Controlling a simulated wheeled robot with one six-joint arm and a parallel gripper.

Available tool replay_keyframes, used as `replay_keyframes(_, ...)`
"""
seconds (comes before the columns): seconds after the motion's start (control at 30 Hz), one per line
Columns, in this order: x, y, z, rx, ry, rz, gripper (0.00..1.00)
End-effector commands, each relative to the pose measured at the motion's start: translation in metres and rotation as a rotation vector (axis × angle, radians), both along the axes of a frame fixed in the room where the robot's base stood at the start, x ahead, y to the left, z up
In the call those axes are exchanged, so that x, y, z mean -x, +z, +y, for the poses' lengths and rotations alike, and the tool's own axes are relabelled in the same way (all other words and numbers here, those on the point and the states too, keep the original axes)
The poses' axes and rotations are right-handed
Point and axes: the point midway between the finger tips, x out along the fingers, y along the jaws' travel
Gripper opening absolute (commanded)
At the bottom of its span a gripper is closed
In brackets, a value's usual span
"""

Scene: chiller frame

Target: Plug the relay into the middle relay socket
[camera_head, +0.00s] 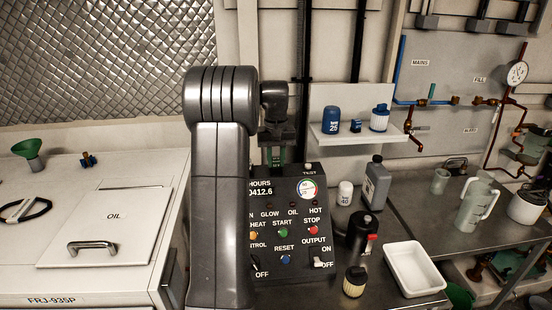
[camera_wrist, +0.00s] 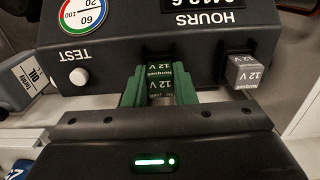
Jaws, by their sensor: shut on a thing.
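In the wrist view, the relay (camera_wrist: 160,87) is a small dark block with a "12 V" label, held between the green fingers of my gripper (camera_wrist: 160,80). It is at the top rear edge of the black control panel (camera_wrist: 110,50). I cannot tell whether it is seated or just above the panel. The middle socket is not visible; the relay and fingers cover that spot. A second, greyer "12 V" relay (camera_wrist: 244,72) stands on the same edge to the right. In the head view, my gripper (camera_head: 271,155) is behind the panel's top, partly hidden by my arm.
A white TEST button (camera_wrist: 79,77) and a round gauge (camera_wrist: 82,14) are left of the fingers in the wrist view. In the head view, a shelf (camera_head: 350,137) with blue items is right of my gripper. A white tray (camera_head: 415,268) and bottles stand on the right counter.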

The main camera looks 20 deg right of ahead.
Motion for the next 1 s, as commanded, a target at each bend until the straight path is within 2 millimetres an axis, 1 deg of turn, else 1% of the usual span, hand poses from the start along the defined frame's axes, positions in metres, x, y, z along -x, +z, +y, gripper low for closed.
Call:
replay_keyframes(0.1, 0.000, -0.004, 0.000, 0.000, 0.000, 0.000, 0.02)
replay_keyframes(0.13, 0.000, -0.003, 0.000, 0.000, 0.000, -0.001, 0.28)
replay_keyframes(0.23, 0.000, -0.003, 0.000, 0.000, 0.000, 0.000, 0.47)
replay_keyframes(0.27, 0.000, -0.003, 0.000, 0.000, 0.000, 0.000, 0.49)
replay_keyframes(0.53, 0.000, -0.002, 0.000, 0.000, 0.000, -0.001, 0.49)
replay_keyframes(0.67, -0.001, 0.007, 0.000, 0.002, 0.000, -0.004, 0.49)
replay_keyframes(0.77, -0.001, 0.023, 0.000, 0.002, 0.000, -0.006, 0.49)
replay_keyframes(1.0, -0.001, 0.079, -0.001, 0.002, 0.000, -0.006, 0.49)
